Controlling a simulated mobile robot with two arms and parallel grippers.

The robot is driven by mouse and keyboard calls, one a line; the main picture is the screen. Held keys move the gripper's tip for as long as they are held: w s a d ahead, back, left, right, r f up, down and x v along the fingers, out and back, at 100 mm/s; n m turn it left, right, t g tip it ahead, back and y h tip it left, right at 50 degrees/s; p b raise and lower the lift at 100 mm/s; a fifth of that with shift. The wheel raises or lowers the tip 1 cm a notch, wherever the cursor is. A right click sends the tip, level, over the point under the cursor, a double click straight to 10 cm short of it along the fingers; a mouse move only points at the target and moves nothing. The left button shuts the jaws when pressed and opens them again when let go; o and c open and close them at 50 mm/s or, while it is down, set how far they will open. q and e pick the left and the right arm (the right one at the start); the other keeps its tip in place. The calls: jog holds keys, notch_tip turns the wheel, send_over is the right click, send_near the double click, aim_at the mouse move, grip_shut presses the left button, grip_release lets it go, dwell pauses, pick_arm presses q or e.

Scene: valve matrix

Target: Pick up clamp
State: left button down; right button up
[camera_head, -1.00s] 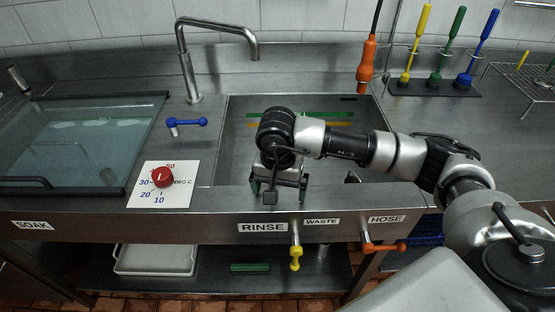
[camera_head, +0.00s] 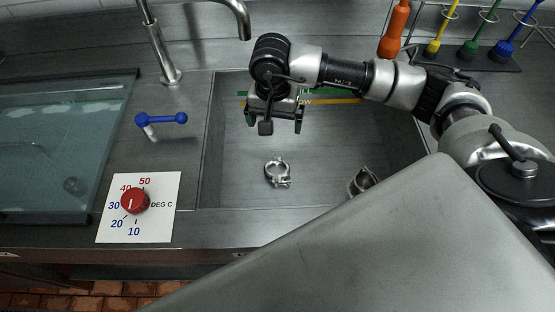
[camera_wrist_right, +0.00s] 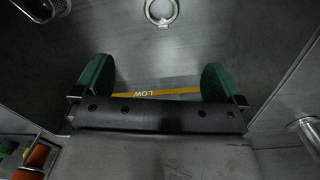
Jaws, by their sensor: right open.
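A silver ring-shaped clamp (camera_head: 278,172) lies on the floor of the sink basin, left of its middle. In the right wrist view the clamp (camera_wrist_right: 161,12) shows at the top edge, partly cut off, beyond the fingertips. My right gripper (camera_head: 273,118) hangs over the back part of the basin, behind the clamp and apart from it. Its green fingers (camera_wrist_right: 158,82) are wide apart with nothing between them. My left gripper is in neither current view.
A second metal fitting (camera_head: 362,181) lies at the basin's right side. The basin walls (camera_head: 213,150) enclose the space. A faucet (camera_head: 160,45), a blue-handled valve (camera_head: 160,120) and a red dial (camera_head: 134,201) stand to the left. Green and yellow level strips mark the back wall.

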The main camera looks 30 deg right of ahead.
jog(key=f, duration=0.2)
jog(key=b, duration=0.9)
send_over(277, 167)
jog(key=f, duration=1.3)
jog(key=shift+s+a+f, duration=0.25)
jog(key=shift+w+d+f, duration=0.15)
jog(key=shift+f, duration=1.15)
jog(key=shift+w+d+f, duration=0.1)
jog(key=shift+w+f, duration=0.05)
jog(key=shift+f, duration=1.15)
jog(key=c, duration=0.9)
